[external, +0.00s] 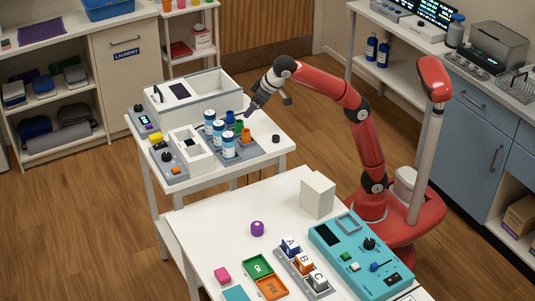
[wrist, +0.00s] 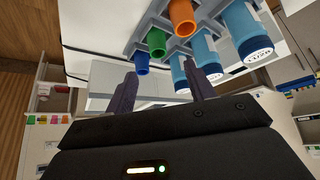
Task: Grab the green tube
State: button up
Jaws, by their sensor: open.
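The green tube (external: 239,127) stands in a grey rack (external: 243,149) on the far white table, between a blue tube (external: 229,116) and an orange tube (external: 247,135). In the wrist view the green tube (wrist: 157,43) shows between the blue tube (wrist: 142,62) and the orange tube (wrist: 182,17). My gripper (external: 249,111) is at the rack, close to the tubes. In the wrist view my gripper (wrist: 161,69) is open, its two dark fingers apart with nothing held between them. The green tube appears ahead of the gap; its exact distance is unclear.
Several white-and-blue vials (external: 218,132) stand in the rack beside the tubes; one vial (wrist: 207,52) shows close to the right finger in the wrist view. A white box (external: 192,150) and a large white machine (external: 195,97) stand left of and behind the rack.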

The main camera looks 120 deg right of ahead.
aim_at(242, 122)
jog(key=b+x, duration=0.1)
jog(key=x, duration=0.3)
jog(key=b+x, duration=0.1)
jog(key=x, duration=0.4)
jog(key=shift+s+f, duration=0.1)
jog(key=shift+s, duration=0.15)
jog(key=c, duration=1)
jog(key=shift+c, duration=0.2)
notch_tip(242, 122, up, 10)
jog(key=p, duration=0.3)
